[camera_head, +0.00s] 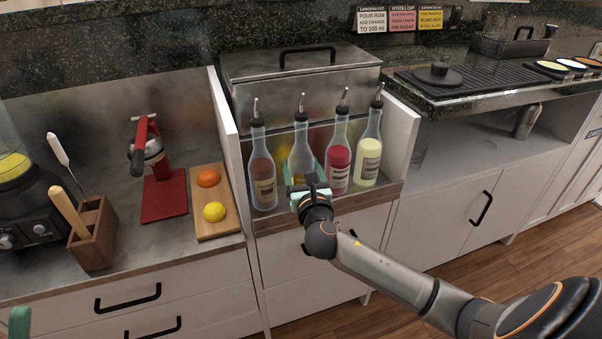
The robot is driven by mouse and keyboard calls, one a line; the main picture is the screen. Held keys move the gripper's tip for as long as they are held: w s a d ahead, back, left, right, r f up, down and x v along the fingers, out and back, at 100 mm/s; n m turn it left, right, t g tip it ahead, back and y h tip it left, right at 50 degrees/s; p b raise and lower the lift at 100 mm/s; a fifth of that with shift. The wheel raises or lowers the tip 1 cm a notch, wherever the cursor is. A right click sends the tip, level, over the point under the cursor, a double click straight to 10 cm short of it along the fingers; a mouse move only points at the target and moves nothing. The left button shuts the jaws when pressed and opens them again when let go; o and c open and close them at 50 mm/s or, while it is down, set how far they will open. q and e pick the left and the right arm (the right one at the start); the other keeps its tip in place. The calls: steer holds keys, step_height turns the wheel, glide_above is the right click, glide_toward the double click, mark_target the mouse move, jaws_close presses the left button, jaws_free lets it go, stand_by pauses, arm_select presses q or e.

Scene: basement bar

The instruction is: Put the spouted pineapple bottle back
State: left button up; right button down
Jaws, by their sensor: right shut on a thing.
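Several clear spouted bottles stand in a row in the wood-fronted rack (275,223) under the steel bin. The second from the left, with a yellowish lower part and a black-and-metal pourer, is the pineapple bottle (303,148). My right gripper (303,186) is shut on its lower body from the front, hiding its label and most of its base. The bottle is upright, level with its neighbours; whether its base touches the rack floor is hidden. A teal piece of my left gripper (19,322) shows at the bottom left corner; its fingers are mostly out of frame.
A rum bottle (262,172) stands close on the left, a red bottle (338,160) close on the right, then a pale yellow bottle (369,155). White side panels bound the rack. Left are a cutting board (213,229) with fruit and a red juicer (163,195).

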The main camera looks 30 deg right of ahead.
steer(key=shift+r, duration=0.25)
steer(key=shift+f, duration=0.1)
jaws_free()
steer(key=shift+f, duration=0.15)
